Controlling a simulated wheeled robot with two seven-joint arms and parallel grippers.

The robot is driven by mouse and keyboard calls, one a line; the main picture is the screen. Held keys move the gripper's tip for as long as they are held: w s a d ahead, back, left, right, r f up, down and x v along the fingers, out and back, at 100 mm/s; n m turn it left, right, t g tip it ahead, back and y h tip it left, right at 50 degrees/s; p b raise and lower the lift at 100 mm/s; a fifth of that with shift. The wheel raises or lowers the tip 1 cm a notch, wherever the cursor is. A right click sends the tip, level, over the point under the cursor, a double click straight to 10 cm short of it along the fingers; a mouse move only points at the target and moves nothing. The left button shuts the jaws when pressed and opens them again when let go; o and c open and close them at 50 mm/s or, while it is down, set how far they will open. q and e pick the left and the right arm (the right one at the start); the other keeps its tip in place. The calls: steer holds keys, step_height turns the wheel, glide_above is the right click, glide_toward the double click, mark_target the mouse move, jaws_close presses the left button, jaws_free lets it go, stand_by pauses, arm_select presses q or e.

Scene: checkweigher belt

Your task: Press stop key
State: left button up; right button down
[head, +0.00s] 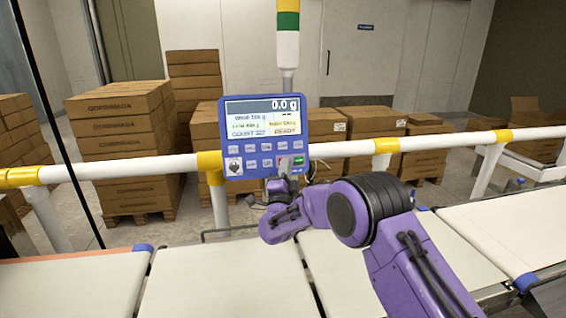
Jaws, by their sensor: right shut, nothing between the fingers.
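The blue checkweigher terminal (232,153) is mounted on the white rail, its screen (262,116) reading 0.0 g. Below the screen are rows of small keys, with a green key (298,160) at the lower right. A small reddish patch just left of the green key may be the stop key; it is largely covered by my gripper. My right gripper (284,166) is shut and empty, its tips at the lower right of the key panel. I cannot tell whether they touch a key. My left gripper is not in view.
A white rail (110,167) with yellow joints crosses behind the conveyor belts (225,280). A signal light tower (288,45) rises behind the terminal. Stacked cartons (120,140) on pallets stand beyond the rail. The belts are empty where visible.

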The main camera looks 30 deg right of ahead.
steer(key=shift+s+a+r, duration=0.1)
steer(key=shift+s+r, duration=0.1)
steer(key=shift+s, duration=0.2)
steer(key=s, duration=0.1)
steer(key=s+r+p, duration=0.1)
steer(key=s, duration=0.1)
steer(key=s+a+p, duration=0.1)
steer(key=shift+s+r, duration=0.15)
steer(key=shift+s, duration=0.15)
steer(key=shift+a, duration=0.15)
stand_by(0.5)
